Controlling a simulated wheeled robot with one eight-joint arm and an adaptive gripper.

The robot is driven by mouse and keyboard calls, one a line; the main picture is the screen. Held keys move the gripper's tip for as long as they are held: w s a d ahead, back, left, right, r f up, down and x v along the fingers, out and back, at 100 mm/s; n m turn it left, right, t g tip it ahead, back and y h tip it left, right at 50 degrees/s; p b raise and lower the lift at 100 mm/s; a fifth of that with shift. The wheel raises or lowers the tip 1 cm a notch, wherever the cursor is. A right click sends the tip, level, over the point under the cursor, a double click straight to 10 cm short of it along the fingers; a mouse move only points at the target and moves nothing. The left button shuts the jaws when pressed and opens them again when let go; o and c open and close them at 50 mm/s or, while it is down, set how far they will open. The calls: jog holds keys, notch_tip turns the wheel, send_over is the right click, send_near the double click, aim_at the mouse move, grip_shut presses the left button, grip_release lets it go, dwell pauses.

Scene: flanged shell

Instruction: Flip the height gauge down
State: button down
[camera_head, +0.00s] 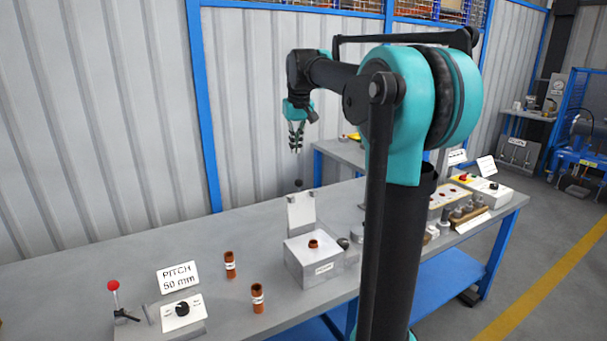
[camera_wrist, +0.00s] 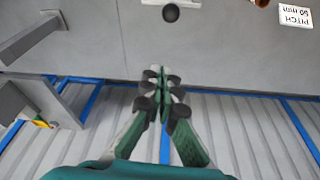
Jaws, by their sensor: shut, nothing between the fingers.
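A grey fixture box (camera_head: 316,262) stands on the bench with a brown flanged shell (camera_head: 313,244) in its top. A flat metal plate (camera_head: 301,211), apparently the height gauge, stands upright at the box's back edge. A dark ball knob (camera_head: 299,184) tops it; the knob also shows at the top of the wrist view (camera_wrist: 171,13). My gripper (camera_head: 296,150) hangs above the knob, apart from it, fingers pointing down. In the wrist view my gripper (camera_wrist: 162,76) is shut and empty, with the bench below.
Two brown shells (camera_head: 230,265) (camera_head: 257,298) stand left of the box. A "PITCH 50 mm" sign (camera_head: 179,278), a dial box (camera_head: 182,314) and a red-knobbed lever (camera_head: 113,286) are further left. Control boxes (camera_head: 483,188) stand right. The bench (camera_head: 100,262) is clear behind the shells.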

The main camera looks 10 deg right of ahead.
notch_tip(320, 180, down, 9)
jog(key=s, duration=0.1)
jog(key=shift+s+f, duration=0.15)
jog(key=shift+f, duration=0.05)
dwell(0.6)
jog(key=shift+d, duration=0.1)
